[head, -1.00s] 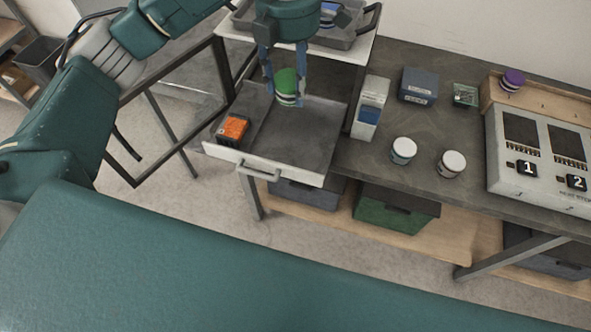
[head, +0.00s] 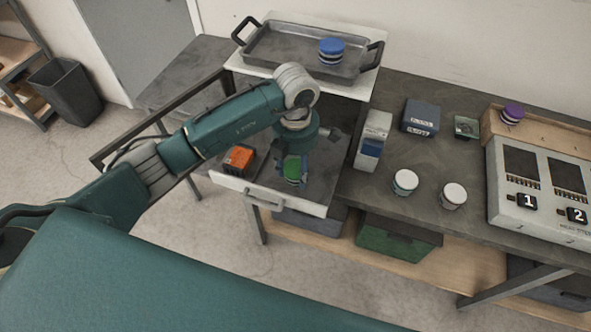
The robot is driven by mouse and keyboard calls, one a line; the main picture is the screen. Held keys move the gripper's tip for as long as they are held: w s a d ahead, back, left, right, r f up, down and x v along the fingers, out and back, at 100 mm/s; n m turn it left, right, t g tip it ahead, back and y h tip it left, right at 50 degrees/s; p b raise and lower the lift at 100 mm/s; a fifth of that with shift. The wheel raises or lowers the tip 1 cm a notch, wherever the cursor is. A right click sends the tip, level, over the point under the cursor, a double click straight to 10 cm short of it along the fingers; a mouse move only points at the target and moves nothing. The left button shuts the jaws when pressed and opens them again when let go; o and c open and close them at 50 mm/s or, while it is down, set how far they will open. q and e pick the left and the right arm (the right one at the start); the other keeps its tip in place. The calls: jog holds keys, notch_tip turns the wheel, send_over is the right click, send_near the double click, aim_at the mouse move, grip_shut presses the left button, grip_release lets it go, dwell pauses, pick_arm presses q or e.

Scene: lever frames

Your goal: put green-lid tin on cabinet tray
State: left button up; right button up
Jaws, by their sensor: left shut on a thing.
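The green-lid tin (head: 291,169) is in my left gripper (head: 292,172), over the open cabinet drawer (head: 320,190). The gripper is shut on it, and its fingers and palm hide part of the tin. I cannot tell whether the tin still touches the drawer floor. The grey cabinet tray (head: 285,52) with black handles lies on the white cabinet top, behind the drawer. A blue-lid tin (head: 331,51) stands in the right part of the tray. My right gripper is not in view.
An orange box (head: 239,158) sits in the drawer's left part. A white-and-blue carton (head: 372,141) stands right of the drawer. Two white-lid tins (head: 405,182), a dark blue box (head: 421,117) and a numbered device (head: 545,165) are on the bench. The tray's left and middle are clear.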

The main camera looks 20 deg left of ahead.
pick_arm(q)
jog(key=shift+f, duration=0.85)
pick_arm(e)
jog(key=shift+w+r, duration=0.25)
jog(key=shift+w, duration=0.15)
pick_arm(q)
jog(key=shift+f, duration=0.2)
jog(key=o, duration=1)
jog(key=shift+o, duration=1.1)
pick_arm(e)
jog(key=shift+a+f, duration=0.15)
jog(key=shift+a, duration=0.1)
pick_arm(q)
jog(key=shift+r, duration=0.1)
